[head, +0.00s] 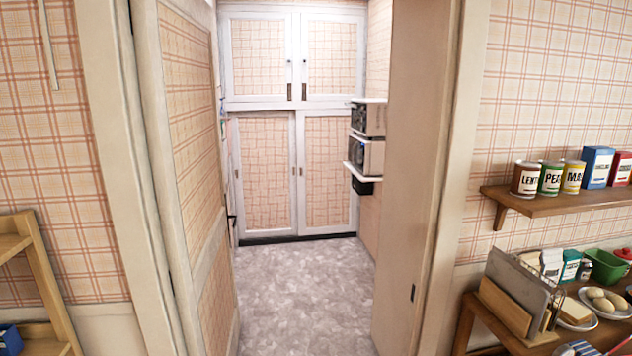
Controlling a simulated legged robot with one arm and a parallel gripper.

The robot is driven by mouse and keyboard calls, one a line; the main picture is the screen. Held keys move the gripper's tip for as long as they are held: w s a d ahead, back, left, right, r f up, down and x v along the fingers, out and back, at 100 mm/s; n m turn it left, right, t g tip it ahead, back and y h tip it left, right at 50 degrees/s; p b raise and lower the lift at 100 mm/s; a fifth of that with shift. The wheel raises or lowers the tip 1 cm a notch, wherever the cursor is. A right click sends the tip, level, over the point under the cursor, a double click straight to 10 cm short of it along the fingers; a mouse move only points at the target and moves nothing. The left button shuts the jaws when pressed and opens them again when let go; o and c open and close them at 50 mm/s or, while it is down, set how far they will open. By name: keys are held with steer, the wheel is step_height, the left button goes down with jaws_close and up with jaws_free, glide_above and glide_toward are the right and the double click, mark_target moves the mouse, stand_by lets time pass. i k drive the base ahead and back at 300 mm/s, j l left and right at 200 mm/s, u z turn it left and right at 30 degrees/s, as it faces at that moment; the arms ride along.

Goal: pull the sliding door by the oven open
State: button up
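Through a doorway, at the far end of a narrow room, stands a white-framed cupboard with plaid panels. Its lower part has two tall door panels, a left one (265,172) and a right one (328,168). My gripper is not in view.
A plaid-panelled door (190,140) stands open at the doorway's left. A plain beige panel (415,150) edges the right. The grey floor (305,285) between is clear. A shelf of tins (560,203) and a food-laden table are at right; a wooden rack (45,270) is left.

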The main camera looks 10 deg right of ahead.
mark_target(327, 200)
steer(key=i, duration=7.4)
steer(key=l+z, duration=0.05)
steer(key=l, duration=0.25)
